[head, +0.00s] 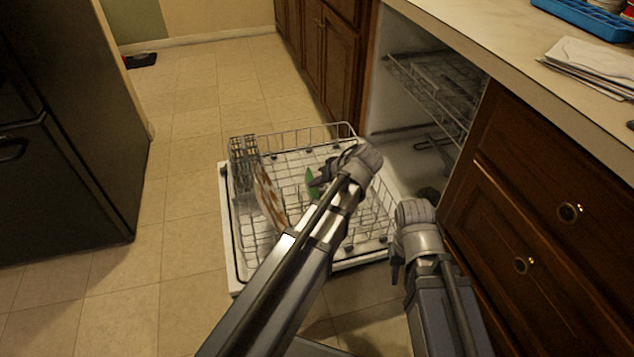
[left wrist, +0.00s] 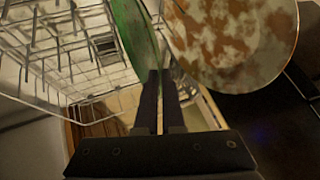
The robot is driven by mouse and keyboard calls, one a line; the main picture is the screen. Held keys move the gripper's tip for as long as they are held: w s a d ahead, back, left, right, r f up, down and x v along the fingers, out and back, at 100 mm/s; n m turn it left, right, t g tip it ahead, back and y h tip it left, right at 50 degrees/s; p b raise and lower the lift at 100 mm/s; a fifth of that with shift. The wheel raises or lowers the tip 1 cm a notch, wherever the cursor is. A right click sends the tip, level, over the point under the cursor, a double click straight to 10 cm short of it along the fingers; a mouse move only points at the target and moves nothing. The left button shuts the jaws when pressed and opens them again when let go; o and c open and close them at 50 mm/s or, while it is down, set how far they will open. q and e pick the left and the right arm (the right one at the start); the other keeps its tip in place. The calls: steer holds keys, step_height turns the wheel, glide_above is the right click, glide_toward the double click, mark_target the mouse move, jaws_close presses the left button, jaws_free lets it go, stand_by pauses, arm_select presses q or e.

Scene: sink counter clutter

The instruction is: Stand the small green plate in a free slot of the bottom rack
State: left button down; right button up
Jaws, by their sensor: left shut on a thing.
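The small green plate (head: 312,183) shows edge-on over the bottom rack (head: 340,129) in the head view, partly hidden by my left arm. In the left wrist view the green plate (left wrist: 137,32) stands edge-on at the fingertips. My left gripper (head: 318,180) is shut on its edge; the fingers (left wrist: 160,80) also show in the left wrist view. The plate's lower edge is hidden in the head view, so I cannot tell whether it rests in a slot. My right gripper (head: 396,265) hangs at the rack's right front; its fingers are too small to read.
A large brown-and-white plate (head: 268,195) stands in the rack left of the green plate; it is close beside it in the left wrist view (left wrist: 235,40). A cutlery basket (head: 243,160) is at the rack's left. The upper rack (head: 440,85) is inside the dishwasher. Cabinets (head: 545,205) border the right.

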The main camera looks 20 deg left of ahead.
arm_select(q)
steer(key=shift+f+b, duration=0.35)
steer(key=shift+b, duration=0.05)
stand_by(0.4)
steer(key=c, duration=1)
jaws_free()
steer(key=shift+o, duration=0.2)
steer(key=p+v, duration=0.6)
steer(key=v, duration=0.1)
steer(key=shift+d+r, duration=0.25)
steer(key=shift+s, duration=0.1)
